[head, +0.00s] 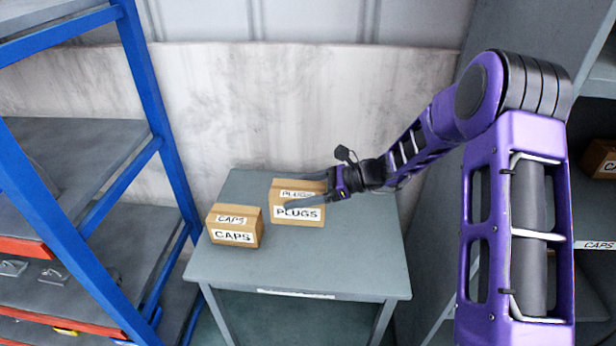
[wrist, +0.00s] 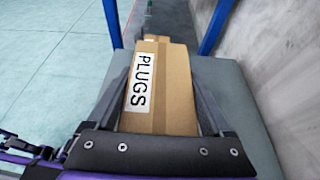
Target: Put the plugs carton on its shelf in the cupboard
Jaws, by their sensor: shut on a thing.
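The plugs carton (head: 297,213) is a brown box with white PLUGS labels on the small grey table. It stands upright at the back of the table. My gripper (head: 304,190) reaches in from the right, its fingers on either side of the carton, shut on it. In the wrist view the plugs carton (wrist: 165,90) fills the space between the two fingers. I cannot tell whether its base touches the table. The cupboard (head: 540,215) is at the right, partly hidden by my arm. A CAPS label shows on one shelf edge; no PLUGS shelf label is visible.
The caps carton (head: 234,226) stands on the table (head: 340,265), left of the plugs carton. Another brown carton (head: 600,158) is on a cupboard shelf. A blue-framed rack (head: 150,90) stands at the left. The right and front of the table are clear.

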